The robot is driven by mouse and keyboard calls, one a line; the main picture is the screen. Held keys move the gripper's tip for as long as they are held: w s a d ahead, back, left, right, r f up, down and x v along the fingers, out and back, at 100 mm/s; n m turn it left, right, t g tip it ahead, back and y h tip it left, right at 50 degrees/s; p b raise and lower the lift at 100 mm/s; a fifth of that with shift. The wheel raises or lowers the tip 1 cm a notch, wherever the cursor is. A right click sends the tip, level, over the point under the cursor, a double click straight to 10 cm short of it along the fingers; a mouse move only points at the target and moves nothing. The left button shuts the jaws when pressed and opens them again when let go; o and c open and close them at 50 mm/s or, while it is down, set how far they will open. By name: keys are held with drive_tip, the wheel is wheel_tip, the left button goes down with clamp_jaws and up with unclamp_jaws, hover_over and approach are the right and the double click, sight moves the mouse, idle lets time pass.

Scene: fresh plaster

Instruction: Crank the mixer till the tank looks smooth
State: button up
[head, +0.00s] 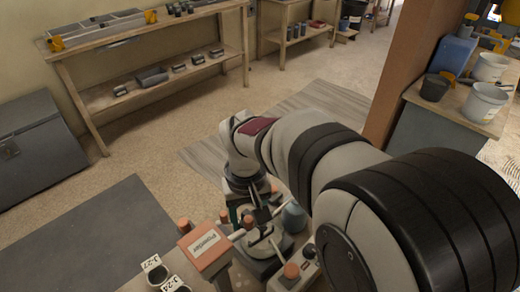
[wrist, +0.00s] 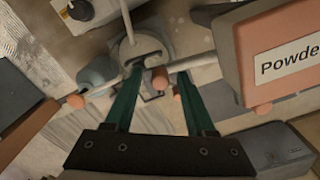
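My gripper (wrist: 159,74) points down over the mixer, its two green fingers apart. An orange knob (wrist: 160,79) shows between the fingertips, with clear space on both sides; I cannot tell whether it is at their depth. Pale rods with orange ends cross below, one knob at left (wrist: 76,102) and one at right (wrist: 262,108). The mixer (head: 262,243) stands on the bench in the head view, partly covered by my arm; its grey base (wrist: 137,48) shows in the wrist view. The tank's contents cannot be made out.
An orange box labelled Powder (head: 205,243) stands close left of the mixer, with labelled jars (head: 158,274) in front.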

wheel_tip(320, 180, up, 8)
drive_tip(key=shift+r, duration=0.1)
idle(0.5)
drive_tip(key=s+d+f+m, duration=0.1)
drive_tip(key=s+d+m, duration=0.2)
drive_tip(key=s, duration=0.3)
drive_tip(key=s+d+f+m+y, duration=0.1)
drive_tip(key=s+d+f+m, duration=0.1)
drive_tip(key=s, duration=0.5)
drive_tip(key=s+d+f+m, duration=0.1)
drive_tip(key=s+d+m, duration=0.2)
drive_tip(key=s, duration=0.3)
drive_tip(key=shift+s+d+f+m+y, duration=0.15)
drive_tip(key=shift+d+f+m+y, duration=0.2)
drive_tip(key=shift+d, duration=0.45)
